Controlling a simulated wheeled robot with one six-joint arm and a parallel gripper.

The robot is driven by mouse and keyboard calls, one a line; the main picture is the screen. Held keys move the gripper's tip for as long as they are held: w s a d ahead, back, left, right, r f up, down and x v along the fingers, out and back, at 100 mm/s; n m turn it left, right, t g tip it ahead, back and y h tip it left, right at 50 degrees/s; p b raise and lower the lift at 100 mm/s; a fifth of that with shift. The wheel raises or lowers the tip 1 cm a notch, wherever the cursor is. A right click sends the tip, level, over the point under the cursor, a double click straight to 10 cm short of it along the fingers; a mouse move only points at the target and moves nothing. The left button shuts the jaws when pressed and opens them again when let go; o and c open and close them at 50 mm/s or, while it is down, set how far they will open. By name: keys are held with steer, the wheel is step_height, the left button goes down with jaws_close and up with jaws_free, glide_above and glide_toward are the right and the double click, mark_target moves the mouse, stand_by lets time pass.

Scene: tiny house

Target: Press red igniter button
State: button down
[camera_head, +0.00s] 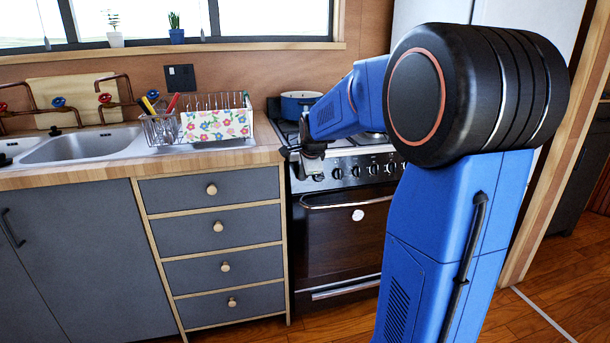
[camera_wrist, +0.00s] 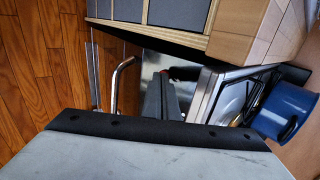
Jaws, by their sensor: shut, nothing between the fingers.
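The stove (camera_head: 345,235) stands right of the drawers, with a row of dark knobs (camera_head: 371,171) along its front panel. My gripper is shut and empty, close in front of that end; contact cannot be told.
A blue pot (camera_head: 300,104) sits on the stove's back left; it also shows in the wrist view (camera_wrist: 284,112). A dish rack (camera_head: 205,120) and sink (camera_head: 85,145) are on the wooden counter (camera_head: 130,168). The oven handle (camera_wrist: 119,82) juts out near my gripper.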

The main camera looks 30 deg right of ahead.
steer(key=shift+w, duration=0.1)
stand_by(0.3)
steer(key=shift+w+d+f, duration=0.15)
steer(key=shift+w+d, duration=0.05)
steer(key=shift+w, duration=0.45)
